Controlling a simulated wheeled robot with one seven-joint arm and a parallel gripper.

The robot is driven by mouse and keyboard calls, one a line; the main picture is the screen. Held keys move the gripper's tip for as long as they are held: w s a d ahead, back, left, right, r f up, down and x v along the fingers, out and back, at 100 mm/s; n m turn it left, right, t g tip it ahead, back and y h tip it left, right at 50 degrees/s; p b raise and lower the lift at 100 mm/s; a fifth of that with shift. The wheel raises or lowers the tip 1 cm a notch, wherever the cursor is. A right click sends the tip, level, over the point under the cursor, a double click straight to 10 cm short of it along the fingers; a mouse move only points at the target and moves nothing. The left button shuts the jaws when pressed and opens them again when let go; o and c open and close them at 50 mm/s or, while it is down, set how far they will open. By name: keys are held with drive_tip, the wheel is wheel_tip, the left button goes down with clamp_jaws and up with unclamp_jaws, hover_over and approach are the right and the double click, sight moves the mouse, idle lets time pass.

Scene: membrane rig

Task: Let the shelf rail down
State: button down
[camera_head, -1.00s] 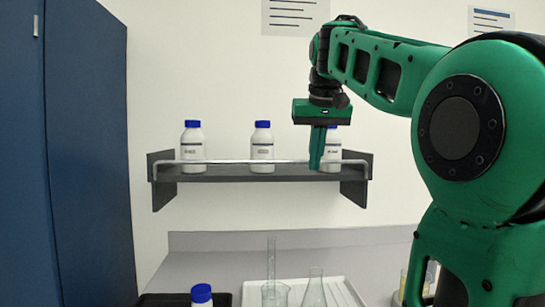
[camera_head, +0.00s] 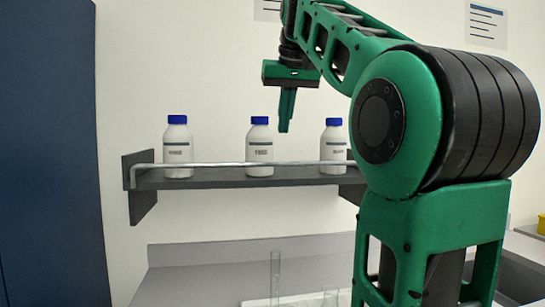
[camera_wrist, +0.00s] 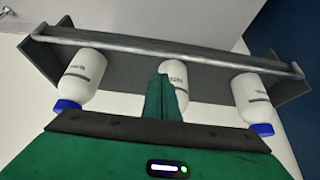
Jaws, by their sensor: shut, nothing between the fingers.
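The shelf rail (camera_head: 215,164) is a thin pale metal bar along the front of the dark grey wall shelf (camera_head: 220,182), a little above its board. In the wrist view the rail (camera_wrist: 135,48) runs across the shelf front, passing before the bottles. Three white bottles with blue caps stand on the shelf behind it: left (camera_head: 177,148), middle (camera_head: 259,148) and right (camera_head: 333,143). My green gripper (camera_head: 285,129) is shut and empty, pointing down. Its tip appears above the rail, between the middle and right bottles, apart from the rail. My arm hides the shelf's right end.
A tall blue cabinet (camera_head: 50,150) stands at the left. A grey bench (camera_head: 190,255) lies below the shelf, with a glass cylinder (camera_head: 275,275) on it. Papers hang on the wall (camera_head: 486,25). The space between cabinet and shelf looks clear.

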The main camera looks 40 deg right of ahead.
drive_tip(key=x, duration=1)
drive_tip(key=shift+s, duration=0.1)
idle(0.5)
drive_tip(key=shift+s+a+t, duration=0.1)
drive_tip(key=shift+s+t, duration=0.05)
drive_tip(key=shift+t, duration=0.15)
